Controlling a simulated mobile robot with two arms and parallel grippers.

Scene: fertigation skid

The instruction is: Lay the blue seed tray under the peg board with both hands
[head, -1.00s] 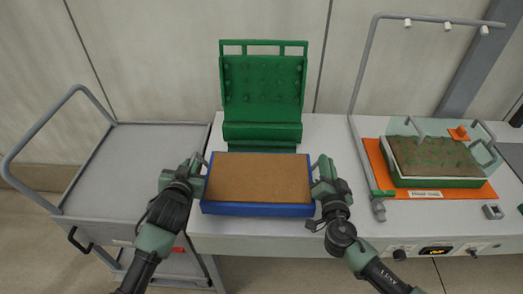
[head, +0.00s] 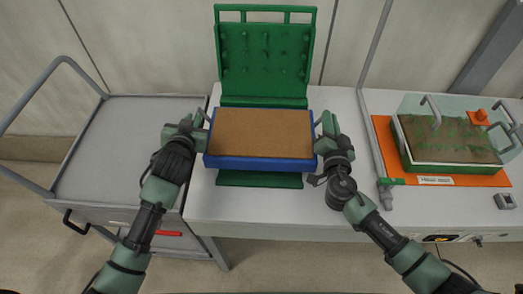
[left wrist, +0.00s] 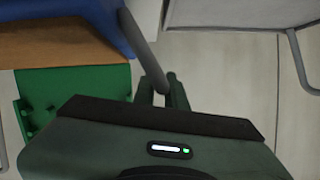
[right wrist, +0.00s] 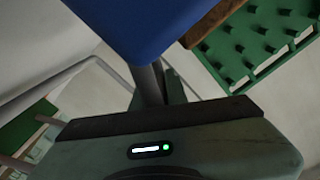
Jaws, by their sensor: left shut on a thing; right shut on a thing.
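The blue seed tray (head: 260,163), filled level with brown soil (head: 262,133), is between my two grippers. The green peg board (head: 265,60) stands raised behind it, pegs facing me. The tray is over the board's green base (head: 260,180), whose front edge shows in front of it; I cannot tell whether they touch. My left gripper (head: 202,122) is shut on the tray's left handle, a grey bar in the left wrist view (left wrist: 146,50). My right gripper (head: 321,122) is shut on the right handle, also in the right wrist view (right wrist: 147,80).
An orange mat (head: 385,140) with a second, green-sided planted tray (head: 402,155) under a clear cover lies to the right. A grey post and pipe (head: 378,100) stand between. A grey cart (head: 120,150) is at the left. The white bench (head: 270,212) is clear in front.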

